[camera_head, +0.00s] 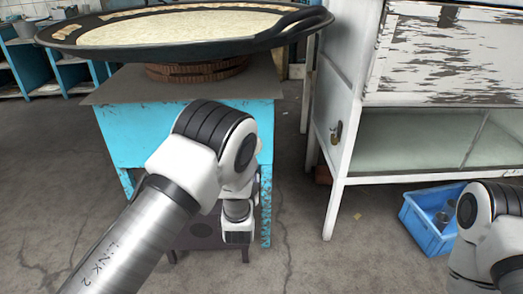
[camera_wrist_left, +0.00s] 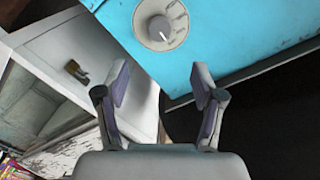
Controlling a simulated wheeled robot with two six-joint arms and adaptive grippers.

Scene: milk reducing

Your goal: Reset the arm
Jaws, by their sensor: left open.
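My left arm (camera_head: 205,150) comes in from the left in the head view and bends down in front of a blue stand (camera_head: 130,125). Its fingers cannot be made out there. In the left wrist view, my left gripper (camera_wrist_left: 162,85) is open with nothing between its fingers. A round grey knob (camera_wrist_left: 160,25) on a blue panel (camera_wrist_left: 235,35) is beyond the fingertips. My right arm (camera_head: 487,235) shows at the right edge of the head view; its gripper is out of view.
A large round pan (camera_head: 190,30) with pale contents tops the blue stand. A worn white cabinet (camera_head: 345,110) stands to the right. A blue crate (camera_head: 425,230) holding dark items is on the floor by it. Floor is clear between stand and cabinet.

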